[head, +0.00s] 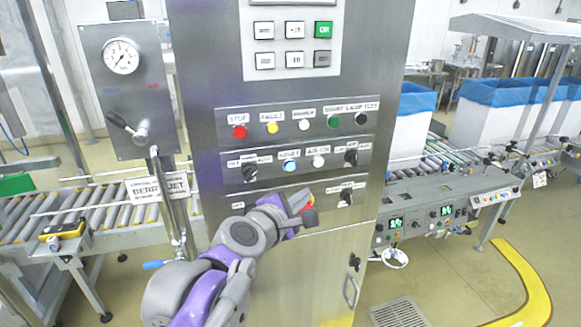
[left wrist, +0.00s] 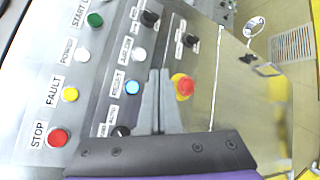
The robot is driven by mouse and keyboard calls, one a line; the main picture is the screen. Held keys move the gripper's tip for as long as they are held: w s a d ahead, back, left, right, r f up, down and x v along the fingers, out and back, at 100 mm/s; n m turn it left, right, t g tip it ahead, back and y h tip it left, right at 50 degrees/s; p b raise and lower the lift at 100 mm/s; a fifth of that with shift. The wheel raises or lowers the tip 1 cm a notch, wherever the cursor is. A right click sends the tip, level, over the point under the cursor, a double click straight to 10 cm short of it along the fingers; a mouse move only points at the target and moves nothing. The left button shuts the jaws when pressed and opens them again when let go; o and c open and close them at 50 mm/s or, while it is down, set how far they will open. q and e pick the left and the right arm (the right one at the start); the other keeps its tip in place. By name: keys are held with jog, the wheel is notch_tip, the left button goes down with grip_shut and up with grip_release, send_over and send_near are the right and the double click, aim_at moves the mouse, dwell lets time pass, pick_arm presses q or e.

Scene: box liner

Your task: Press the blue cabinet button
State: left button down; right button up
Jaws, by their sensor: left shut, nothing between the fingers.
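The blue button (head: 290,166) is on the middle strip of the grey cabinet (head: 365,50), left of a white button. It also shows in the left wrist view (left wrist: 132,87), just left of my fingers. My left gripper (head: 309,217) is in front of the cabinet, below and slightly right of the blue button. In the left wrist view, its fingers (left wrist: 158,76) are shut and empty, pointing at the panel. They appear apart from the blue button. A red knob with a yellow surround (left wrist: 183,86) is right of the fingers. My right gripper is out of view.
Red stop (head: 239,132), yellow fault (head: 272,128), white and green buttons line the upper strip. Black selector knobs (head: 249,173) flank the middle strip. A gauge panel (head: 122,90) and roller conveyor are left; blue-lined boxes (head: 492,110) are right.

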aim_at(290, 166)
pick_arm(q)
jog(key=shift+w+a+p, duration=0.35)
jog(key=shift+w+a, duration=0.05)
jog(key=shift+w, duration=1)
jog(key=shift+w+a+p, duration=0.35)
jog(key=shift+w+a, duration=0.1)
jog(key=shift+w, duration=1)
jog(key=shift+w+a+p, duration=0.35)
jog(key=shift+w+a, duration=0.05)
jog(key=shift+w, duration=1)
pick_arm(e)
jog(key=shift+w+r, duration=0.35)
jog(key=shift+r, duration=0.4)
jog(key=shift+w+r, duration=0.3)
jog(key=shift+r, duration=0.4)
pick_arm(q)
jog(key=shift+w, duration=0.1)
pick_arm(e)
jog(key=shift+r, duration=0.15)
pick_arm(q)
jog(key=shift+w+a, duration=0.15)
jog(key=shift+w, duration=0.2)
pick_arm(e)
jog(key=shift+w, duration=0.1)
